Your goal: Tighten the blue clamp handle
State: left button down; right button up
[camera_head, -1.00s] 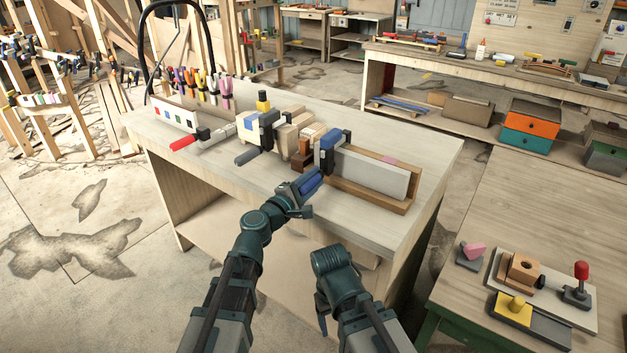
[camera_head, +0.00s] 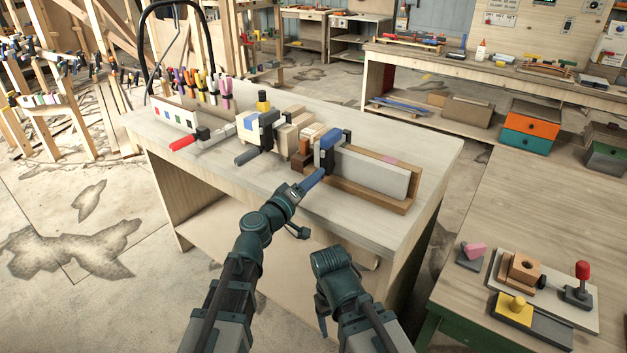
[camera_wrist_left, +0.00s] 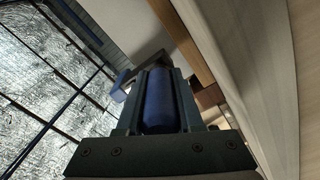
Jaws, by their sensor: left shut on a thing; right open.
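The blue clamp (camera_head: 328,150) stands on the workbench and grips the near end of a grey board in a wooden frame. Its blue handle (camera_head: 312,181) points toward me and down to the left. My left gripper (camera_head: 298,190) is shut on the handle's near end. In the left wrist view the blue handle (camera_wrist_left: 160,100) lies lengthwise between the gripper's fingers. My right gripper (camera_head: 322,307) is low in front of the bench, well away from the clamp. It is open, and its fingers are partly hidden by the arm.
The grey board (camera_head: 370,172) in its wooden frame lies right of the clamp. Wooden blocks, a dark-handled clamp (camera_head: 248,156) and a red-handled clamp (camera_head: 188,141) stand to the left. A second table (camera_head: 540,225) with toggle clamps is at the right. The workbench's right front top is clear.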

pick_arm(q)
jog(key=m, duration=0.6)
jog(key=shift+m, duration=0.3)
jog(key=m, duration=0.5)
pick_arm(e)
jog(key=shift+f, duration=0.15)
pick_arm(q)
jog(key=shift+m, duration=0.3)
jog(key=c, duration=0.5)
grip_release()
jog(key=shift+c, duration=0.2)
jog(key=shift+s+a, duration=0.1)
